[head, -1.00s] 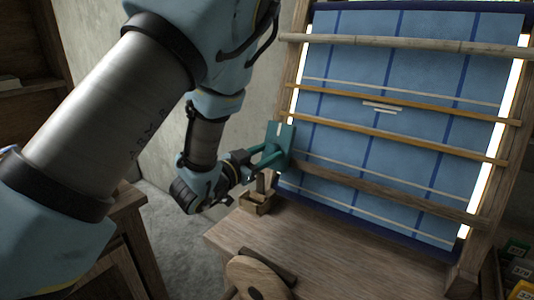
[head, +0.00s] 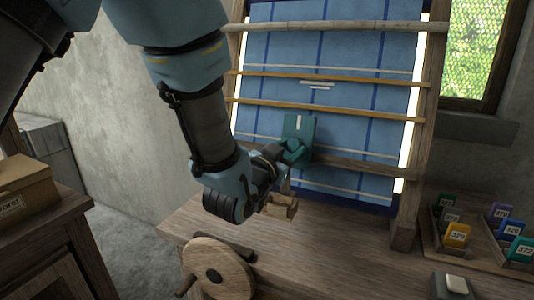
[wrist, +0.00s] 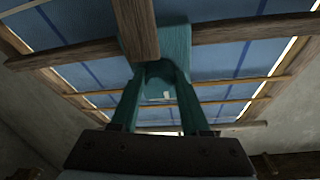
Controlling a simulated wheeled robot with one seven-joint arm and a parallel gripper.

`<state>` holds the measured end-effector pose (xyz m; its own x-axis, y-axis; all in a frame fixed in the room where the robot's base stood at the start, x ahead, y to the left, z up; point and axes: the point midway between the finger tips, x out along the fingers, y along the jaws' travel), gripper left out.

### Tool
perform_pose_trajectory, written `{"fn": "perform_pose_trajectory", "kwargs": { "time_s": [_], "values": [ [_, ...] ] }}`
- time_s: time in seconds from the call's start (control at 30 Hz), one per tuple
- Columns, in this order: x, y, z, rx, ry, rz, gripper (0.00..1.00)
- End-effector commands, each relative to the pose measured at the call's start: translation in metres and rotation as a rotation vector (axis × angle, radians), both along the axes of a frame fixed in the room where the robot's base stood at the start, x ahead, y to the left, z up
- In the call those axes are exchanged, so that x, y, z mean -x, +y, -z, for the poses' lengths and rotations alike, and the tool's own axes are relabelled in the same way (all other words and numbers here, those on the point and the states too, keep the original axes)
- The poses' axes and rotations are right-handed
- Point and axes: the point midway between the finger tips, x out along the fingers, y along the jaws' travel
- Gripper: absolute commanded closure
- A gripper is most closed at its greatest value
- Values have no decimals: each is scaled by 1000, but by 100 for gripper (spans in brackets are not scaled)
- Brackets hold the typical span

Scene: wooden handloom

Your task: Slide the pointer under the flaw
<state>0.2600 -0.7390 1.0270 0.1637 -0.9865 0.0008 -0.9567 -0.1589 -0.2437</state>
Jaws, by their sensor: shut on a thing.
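The flaw (head: 317,84) is a pair of short white dashes on the blue cloth (head: 350,100), between the two upper yellowish rods. The pointer (head: 299,128) is a teal plate with a white upright line, sitting at the loom's lower wooden rail. Its line stands below and a little left of the flaw. My gripper (head: 290,152) is shut on the pointer's near side. In the wrist view the teal fingers (wrist: 160,80) close at the plate (wrist: 176,42), with a wooden bar in front. The exact contact is partly hidden.
The wooden rail (head: 355,168) runs clear to the right of the pointer. A small wooden block (head: 281,207) shows under my gripper. A wooden wheel (head: 216,268) stands at the bench front. Numbered coloured tags (head: 457,236) sit in a tray at right.

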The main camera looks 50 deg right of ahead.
Motion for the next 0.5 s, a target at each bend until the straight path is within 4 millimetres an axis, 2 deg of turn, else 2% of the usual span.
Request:
{"fn": "perform_pose_trajectory", "kwargs": {
  "time_s": [0.03, 0.17, 0.5],
  "values": [
    [7, -2, 2, 0, 1, 3, 100],
    [14, -3, 1, -1, -1, 2, 100],
    [16, -4, 0, -2, -1, 0, 100]
  ]
}}
